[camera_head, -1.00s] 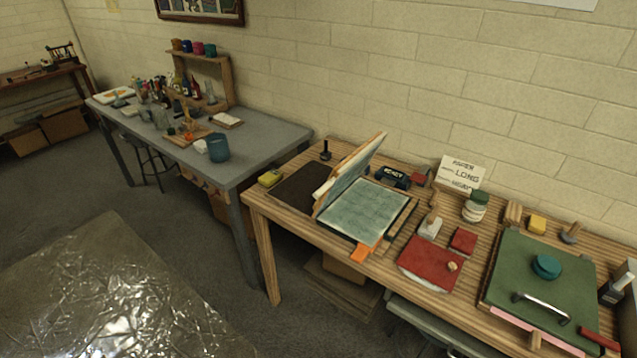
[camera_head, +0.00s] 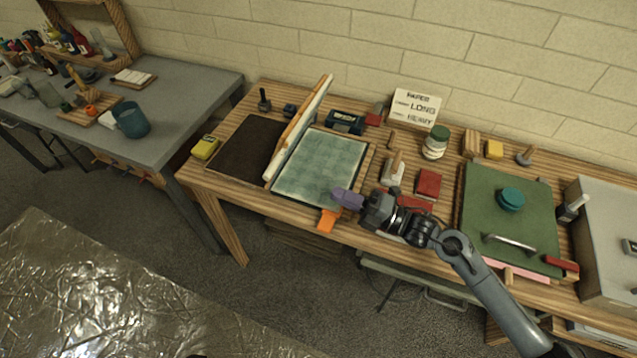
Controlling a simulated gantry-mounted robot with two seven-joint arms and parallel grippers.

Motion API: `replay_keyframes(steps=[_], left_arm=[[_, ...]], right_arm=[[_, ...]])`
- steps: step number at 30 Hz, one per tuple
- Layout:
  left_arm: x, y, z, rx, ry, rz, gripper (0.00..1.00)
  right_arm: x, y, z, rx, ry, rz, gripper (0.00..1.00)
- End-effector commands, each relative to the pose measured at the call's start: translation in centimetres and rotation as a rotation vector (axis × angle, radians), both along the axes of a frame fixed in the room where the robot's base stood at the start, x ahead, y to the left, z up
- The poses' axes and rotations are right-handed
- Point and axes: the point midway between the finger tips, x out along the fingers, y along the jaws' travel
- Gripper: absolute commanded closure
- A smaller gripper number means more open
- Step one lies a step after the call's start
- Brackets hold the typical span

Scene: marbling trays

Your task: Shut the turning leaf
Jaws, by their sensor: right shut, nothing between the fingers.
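The turning leaf (camera_head: 297,133) is a thin pale panel with an orange-brown edge, standing up steeply, seen nearly edge-on. It rises between a dark brown board (camera_head: 246,150) on its left and a blue-green gridded bed (camera_head: 322,168) on its right. An orange tab (camera_head: 327,220) sticks out at the bed's near edge. My right gripper (camera_head: 338,192), with purple fingers, is shut and empty. It shows at the bed's near right corner, apart from the leaf; I cannot tell whether it touches the bed. My left gripper is not in view.
A yellow block (camera_head: 205,147) lies left of the dark board. Behind the bed are a dark roller-like item (camera_head: 345,123) and a paper sign (camera_head: 414,107). A white jar (camera_head: 434,146), a red block (camera_head: 428,184) and a green board (camera_head: 505,213) stand to the right.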

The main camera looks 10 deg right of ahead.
Motion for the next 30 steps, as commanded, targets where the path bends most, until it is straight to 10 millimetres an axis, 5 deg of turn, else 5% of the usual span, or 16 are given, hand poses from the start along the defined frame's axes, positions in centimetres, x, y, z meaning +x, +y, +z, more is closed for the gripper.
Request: replay_keyframes(steps=[19,30], left_arm=[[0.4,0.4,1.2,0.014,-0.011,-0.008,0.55],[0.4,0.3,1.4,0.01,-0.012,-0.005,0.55]], right_arm=[[5.1,9.1,2.2,0.004,0.0,0.001,1.0],[6.4,11.4,2.6,0.002,0.0,0.001,1.0]])
